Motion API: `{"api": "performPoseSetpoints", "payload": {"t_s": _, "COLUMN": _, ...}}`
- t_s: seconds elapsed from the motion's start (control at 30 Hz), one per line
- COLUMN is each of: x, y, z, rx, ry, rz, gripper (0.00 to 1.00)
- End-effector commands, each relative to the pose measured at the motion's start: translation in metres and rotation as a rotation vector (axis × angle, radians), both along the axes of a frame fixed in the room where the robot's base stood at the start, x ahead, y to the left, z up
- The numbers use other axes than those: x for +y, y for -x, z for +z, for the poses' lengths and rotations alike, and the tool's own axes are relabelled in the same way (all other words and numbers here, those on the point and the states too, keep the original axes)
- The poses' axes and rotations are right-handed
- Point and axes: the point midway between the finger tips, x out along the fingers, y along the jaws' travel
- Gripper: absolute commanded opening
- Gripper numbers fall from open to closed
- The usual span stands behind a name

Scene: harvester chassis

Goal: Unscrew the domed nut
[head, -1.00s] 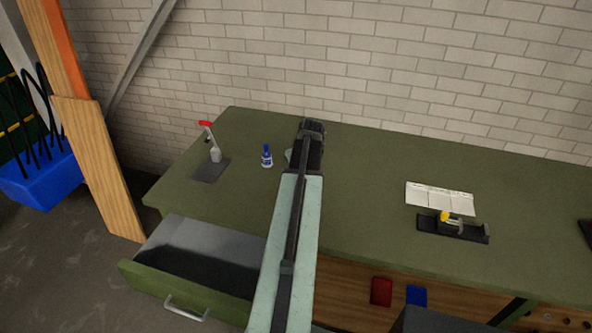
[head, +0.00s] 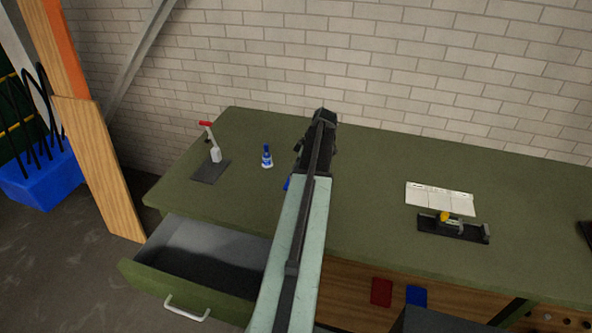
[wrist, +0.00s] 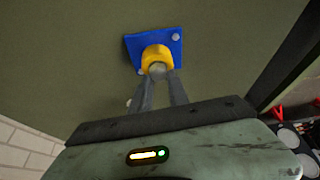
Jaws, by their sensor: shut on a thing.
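The domed nut (wrist: 157,69) is a small grey rounded piece in the wrist view. It sits at the near side of a yellow round collar (wrist: 157,54) on a blue plate (wrist: 133,48), which has light round heads at its corners. My gripper (wrist: 158,78) is shut on the nut, with one dark finger on each side. The fingertips hide part of the nut, so its threads cannot be seen. In the head view my arm covers the nut, and only a blue edge of the plate (head: 286,184) shows left of the arm.
A blue bottle (head: 266,157) and a red-handled clamp (head: 210,142) stand left on the green bench (head: 370,170). A drawer (head: 190,265) is open below. A black holder (head: 452,230) and white sheet (head: 440,198) lie right. The bench between is clear.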

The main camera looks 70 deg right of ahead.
Motion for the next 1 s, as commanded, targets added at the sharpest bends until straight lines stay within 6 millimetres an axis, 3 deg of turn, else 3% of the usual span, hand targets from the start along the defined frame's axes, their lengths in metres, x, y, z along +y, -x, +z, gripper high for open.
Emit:
{"api": "performPoseSetpoints", "payload": {"t_s": 0.1, "x": 0.0002, "y": -0.0001, "z": 0.0000, "rx": 0.000, "ry": 0.001, "rz": -0.003, "gripper": 0.00}}
{"api": "performPoseSetpoints", "payload": {"t_s": 0.13, "x": 0.0002, "y": -0.0001, "z": 0.0000, "rx": 0.000, "ry": 0.001, "rz": -0.004, "gripper": 0.27}}
{"api": "performPoseSetpoints", "payload": {"t_s": 0.17, "x": 0.0002, "y": 0.0000, "z": 0.0000, "rx": 0.000, "ry": 0.001, "rz": -0.004, "gripper": 0.34}}
{"api": "performPoseSetpoints", "payload": {"t_s": 0.47, "x": 0.0007, "y": 0.0003, "z": -0.0001, "rx": 0.001, "ry": 0.001, "rz": -0.017, "gripper": 0.34}}
{"api": "performPoseSetpoints", "payload": {"t_s": 0.73, "x": 0.0030, "y": 0.0005, "z": 0.0000, "rx": 0.001, "ry": 0.002, "rz": -0.411, "gripper": 0.34}}
{"api": "performPoseSetpoints", "payload": {"t_s": 1.0, "x": -0.0002, "y": 0.0004, "z": -0.0001, "rx": 0.001, "ry": 0.001, "rz": -0.459, "gripper": 0.34}}
